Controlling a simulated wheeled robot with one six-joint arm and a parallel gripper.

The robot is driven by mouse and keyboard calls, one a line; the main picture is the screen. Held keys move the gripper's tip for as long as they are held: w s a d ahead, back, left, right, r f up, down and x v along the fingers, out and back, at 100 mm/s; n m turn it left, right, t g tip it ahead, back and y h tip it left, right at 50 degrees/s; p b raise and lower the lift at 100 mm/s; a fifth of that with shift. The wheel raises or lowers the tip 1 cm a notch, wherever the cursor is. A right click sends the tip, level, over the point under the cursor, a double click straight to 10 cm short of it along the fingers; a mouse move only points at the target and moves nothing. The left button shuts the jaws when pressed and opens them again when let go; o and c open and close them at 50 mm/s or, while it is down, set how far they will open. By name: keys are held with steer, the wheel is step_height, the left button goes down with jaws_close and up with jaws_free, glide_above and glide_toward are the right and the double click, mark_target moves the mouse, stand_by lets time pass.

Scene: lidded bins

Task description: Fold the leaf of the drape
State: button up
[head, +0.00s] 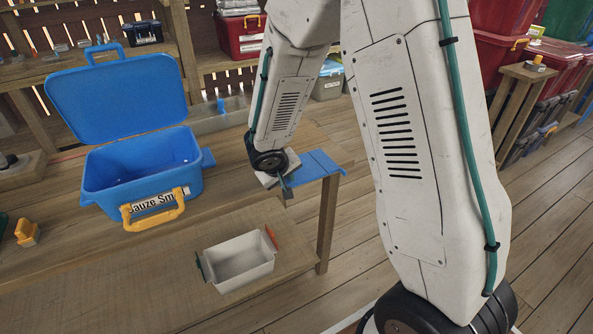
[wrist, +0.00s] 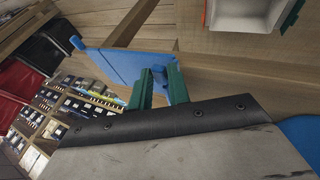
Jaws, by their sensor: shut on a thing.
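The blue drape (head: 322,165) lies at the right end of the wooden bench, by its corner, with a crease line across it. It also shows in the wrist view (wrist: 118,66) as a flat blue panel. My gripper (head: 287,188) is at the drape's near left side. In the wrist view my gripper's green fingers (wrist: 158,88) are closed on the drape's edge, with blue showing between them. My wrist hides part of the drape in the head view, so I cannot tell how far its leaf is lifted.
An open blue bin (head: 140,165) with a raised lid and yellow latch stands left on the bench. A white tray (head: 240,262) with green and red handles sits on the lower shelf. Red bins (head: 497,60) are stacked at back right.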

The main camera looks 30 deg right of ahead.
steer(key=shift+d+y, duration=0.5)
steer(key=shift+y, duration=0.3)
steer(key=shift+s+d+f+m+y, duration=0.1)
steer(key=shift+d+m+y, duration=0.2)
steer(key=shift+d+y, duration=0.35)
steer(key=shift+a+y, duration=0.15)
steer(key=shift+y, duration=0.1)
steer(key=o, duration=0.6)
